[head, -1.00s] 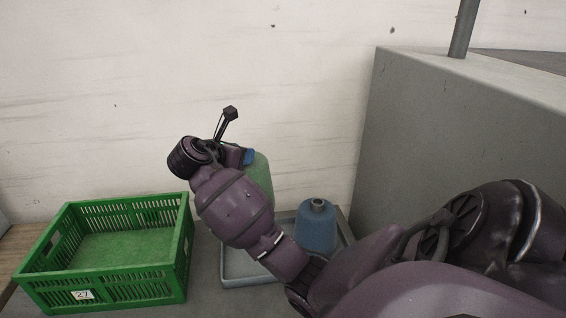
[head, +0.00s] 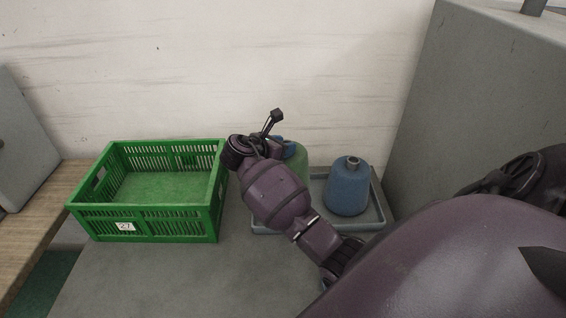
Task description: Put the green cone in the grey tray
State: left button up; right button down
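The green cone (head: 299,163) is at the left part of the grey tray (head: 378,212), mostly hidden behind my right arm. My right gripper (head: 287,144) is at the cone's top and looks shut on it. The fingers are largely hidden by the wrist. The cone's base is hidden, so I cannot tell whether it touches the tray floor. A blue cone (head: 347,190) stands upright in the tray, right of the green one. My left gripper is not in view.
A green crate (head: 150,224) labelled 27 stands left of the tray and looks empty. A large grey block (head: 480,110) rises at the right, and a pale wall is behind. A wooden surface (head: 40,225) is at the far left. The grey tabletop (head: 170,280) in front is clear.

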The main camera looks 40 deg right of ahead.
jog(key=shift+f, duration=3.05)
jog(key=c, duration=0.7)
grip_release()
jog(key=shift+f, duration=0.1)
jog(key=shift+o, duration=0.2)
jog(key=w+v, duration=0.1)
jog(key=v, duration=1.1)
jog(key=shift+s+b, duration=0.4)
jog(key=shift+s, duration=0.05)
jog(key=shift+a, duration=0.1)
